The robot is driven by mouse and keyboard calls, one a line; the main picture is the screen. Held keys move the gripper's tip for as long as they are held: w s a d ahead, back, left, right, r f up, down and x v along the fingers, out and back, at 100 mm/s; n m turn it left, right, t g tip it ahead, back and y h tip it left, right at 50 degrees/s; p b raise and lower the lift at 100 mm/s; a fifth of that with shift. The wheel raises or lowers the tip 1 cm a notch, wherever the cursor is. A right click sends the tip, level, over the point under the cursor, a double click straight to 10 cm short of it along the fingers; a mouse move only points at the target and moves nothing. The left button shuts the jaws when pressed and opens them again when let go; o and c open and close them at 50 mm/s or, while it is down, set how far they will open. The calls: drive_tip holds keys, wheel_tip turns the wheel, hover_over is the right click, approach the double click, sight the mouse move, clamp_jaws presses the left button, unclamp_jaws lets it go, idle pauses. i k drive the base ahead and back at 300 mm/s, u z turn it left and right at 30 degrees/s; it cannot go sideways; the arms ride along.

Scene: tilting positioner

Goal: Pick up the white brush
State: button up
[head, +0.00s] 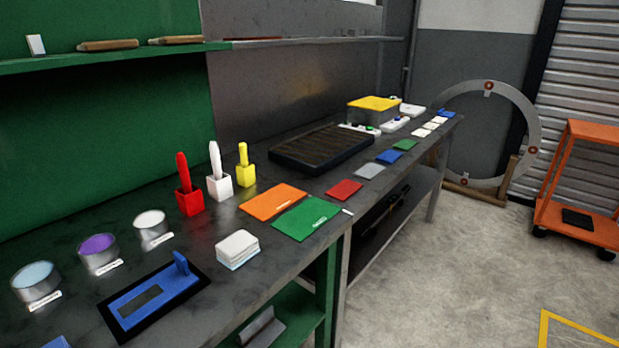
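The white brush (215,158) stands upright in a white square holder (219,187) on the dark workbench. A red brush (182,171) in a red holder stands just to its left. A yellow brush (243,153) in a yellow holder stands just to its right. The lower end of the white brush is hidden inside its holder. My gripper is not in the head view.
Orange (273,202) and green (306,218) sheets lie right of the holders. Several round tins, including a purple one (98,252), stand front left. A white stacked block (237,247) and blue tool on a black tray (150,300) are in front.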

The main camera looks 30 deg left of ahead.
sight(215, 160)
drive_tip(key=z, duration=0.05)
drive_tip(key=i, duration=1.55)
drive_tip(key=u, duration=1.75)
drive_tip(key=i, duration=0.95)
drive_tip(key=u, duration=1.05)
